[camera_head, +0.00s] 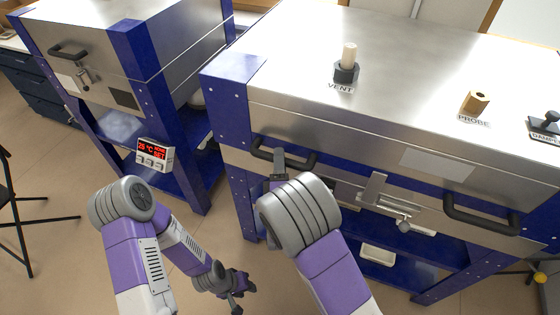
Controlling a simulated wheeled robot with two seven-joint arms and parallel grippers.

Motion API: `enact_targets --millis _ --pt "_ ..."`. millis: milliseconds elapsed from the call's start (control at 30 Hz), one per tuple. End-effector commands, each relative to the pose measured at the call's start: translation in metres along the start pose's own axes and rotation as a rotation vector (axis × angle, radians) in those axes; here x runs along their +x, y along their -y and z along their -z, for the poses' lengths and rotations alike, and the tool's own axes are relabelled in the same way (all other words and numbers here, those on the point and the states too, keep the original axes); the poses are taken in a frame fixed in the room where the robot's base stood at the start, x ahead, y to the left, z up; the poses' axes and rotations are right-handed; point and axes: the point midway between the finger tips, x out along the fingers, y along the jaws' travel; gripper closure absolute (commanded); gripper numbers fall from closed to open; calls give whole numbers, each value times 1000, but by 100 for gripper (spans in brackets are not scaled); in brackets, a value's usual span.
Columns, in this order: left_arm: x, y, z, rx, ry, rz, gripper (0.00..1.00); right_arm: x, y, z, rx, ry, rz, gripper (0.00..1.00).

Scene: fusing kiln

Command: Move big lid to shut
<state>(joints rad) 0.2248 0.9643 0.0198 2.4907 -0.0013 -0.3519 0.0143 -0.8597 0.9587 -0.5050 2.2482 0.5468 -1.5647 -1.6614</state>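The big lid (400,60) is the broad steel top of the right-hand kiln, with blue corners and a dark handle (300,166) at the front left and another handle (480,216) at the front right. It looks nearly level; I cannot tell whether a narrow gap stays under its front edge. My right gripper (278,163) is at the front left handle, with a finger across its bar; my own wrist hides most of it, so its grip is unclear. My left gripper (240,287) is low in front of the kiln, away from the lid, its dark fingers apart and empty.
A smaller kiln (75,30) stands at the left, with a red-lit controller (154,154) on its stand. A vent plug (347,65) and a probe block (475,102) sit on the big lid. A latch (390,210) is at its front. A black chair (15,215) stands at far left.

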Motion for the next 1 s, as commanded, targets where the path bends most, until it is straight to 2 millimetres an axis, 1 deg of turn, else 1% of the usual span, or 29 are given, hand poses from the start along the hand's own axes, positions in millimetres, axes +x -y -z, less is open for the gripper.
enact_targets --millis 167,267,500,600,700,800,1000 --pt "0 0 0 0 0 0 62 -1 0 0 -1 -1 2 47" --pt "-2 -1 0 0 0 0 62 -9 0 1 -2 -2 2 47" --pt "-7 -2 0 0 0 0 62 -49 0 1 -3 -4 4 47" --pt "-8 -3 0 0 0 0 62 -64 0 1 -3 -3 4 47" --pt "-8 -3 0 0 0 0 62 -72 0 0 -2 -2 2 47" --pt "-8 -3 0 0 0 0 62 -76 0 0 -1 0 0 47" --pt "-8 -3 0 0 0 0 62 -77 -1 0 0 0 -1 47"
